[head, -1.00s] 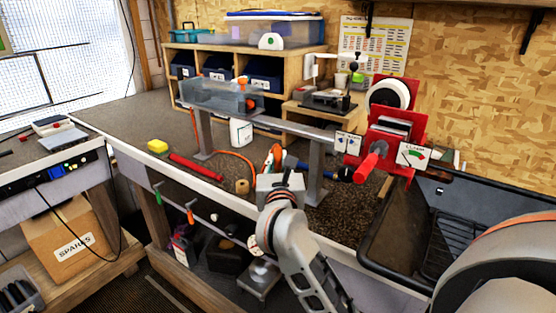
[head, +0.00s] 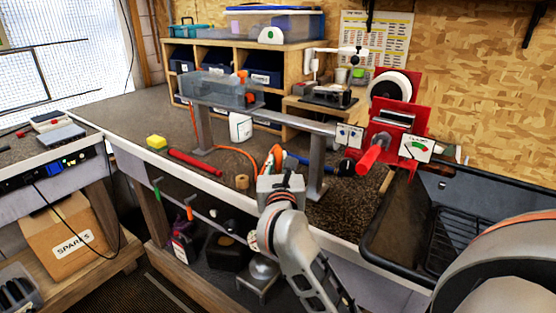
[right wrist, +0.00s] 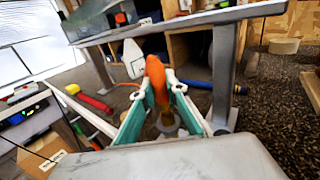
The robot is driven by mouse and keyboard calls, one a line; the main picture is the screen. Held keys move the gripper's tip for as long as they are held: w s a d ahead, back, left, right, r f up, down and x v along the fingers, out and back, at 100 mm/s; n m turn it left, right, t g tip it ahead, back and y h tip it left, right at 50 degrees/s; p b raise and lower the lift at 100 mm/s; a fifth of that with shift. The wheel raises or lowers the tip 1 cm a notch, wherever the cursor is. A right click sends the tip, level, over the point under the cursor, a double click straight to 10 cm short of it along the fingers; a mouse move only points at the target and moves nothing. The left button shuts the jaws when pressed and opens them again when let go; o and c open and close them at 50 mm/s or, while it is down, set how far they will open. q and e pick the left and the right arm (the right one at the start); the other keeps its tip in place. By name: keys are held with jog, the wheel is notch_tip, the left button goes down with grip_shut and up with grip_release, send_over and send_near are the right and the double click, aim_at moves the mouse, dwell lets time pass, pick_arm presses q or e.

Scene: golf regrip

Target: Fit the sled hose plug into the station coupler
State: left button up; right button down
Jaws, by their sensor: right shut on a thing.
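My right gripper (head: 273,162) reaches over the bench's front edge and is shut on the orange hose plug (head: 277,151). In the right wrist view, the orange plug (right wrist: 156,72) stands between the two pale-tipped green fingers (right wrist: 165,92). The orange hose (head: 240,152) curves left along the bench and up toward the clear grey sled (head: 210,91) on the rail. Orange fittings (head: 240,77) show at the sled's right end. The red station (head: 397,122), with a gauge and a red cylinder, stands at the rail's right end. I cannot make out which part is the coupler. My left gripper is out of view.
The grey rail (head: 290,122) and its post (head: 317,170) stand close behind my right gripper. A black tray (head: 385,225) is at right.

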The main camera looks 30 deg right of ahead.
jog(key=shift+f+b, duration=0.45)
jog(key=shift+f, duration=0.25)
jog(key=c, duration=1.9)
grip_release()
jog(key=v, duration=1.2)
jog(key=shift+s, duration=0.1)
jog(key=shift+d, duration=0.1)
